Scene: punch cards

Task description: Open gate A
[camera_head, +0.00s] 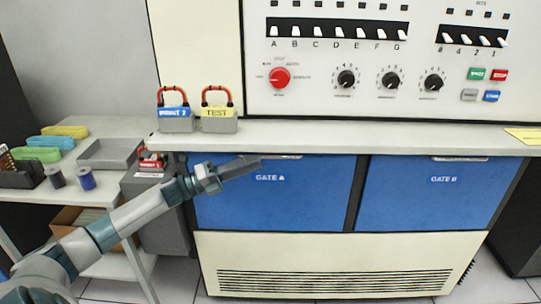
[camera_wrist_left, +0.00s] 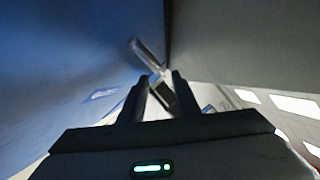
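Gate A (camera_head: 270,200) is a blue panel under the counter. It looks shut, flush with gate B (camera_head: 430,195) to its right. Gate A's pale bar handle (camera_head: 288,157) runs along its top edge, and its left part is hidden behind my left gripper (camera_head: 250,164). In the left wrist view my left gripper (camera_wrist_left: 158,88) has its two dark fingers apart. The metal handle (camera_wrist_left: 148,55) lies ahead and reaches back into the gap between the fingers. I cannot tell whether they touch it. My right gripper is in neither view.
The counter ledge (camera_head: 340,135) juts out just above the gates. Two padlock blocks, blue (camera_head: 175,114) and yellow (camera_head: 218,113), stand on it. A side table (camera_head: 125,128) with a grey tray (camera_head: 110,154) is at left. A cream vent panel (camera_head: 340,265) is below.

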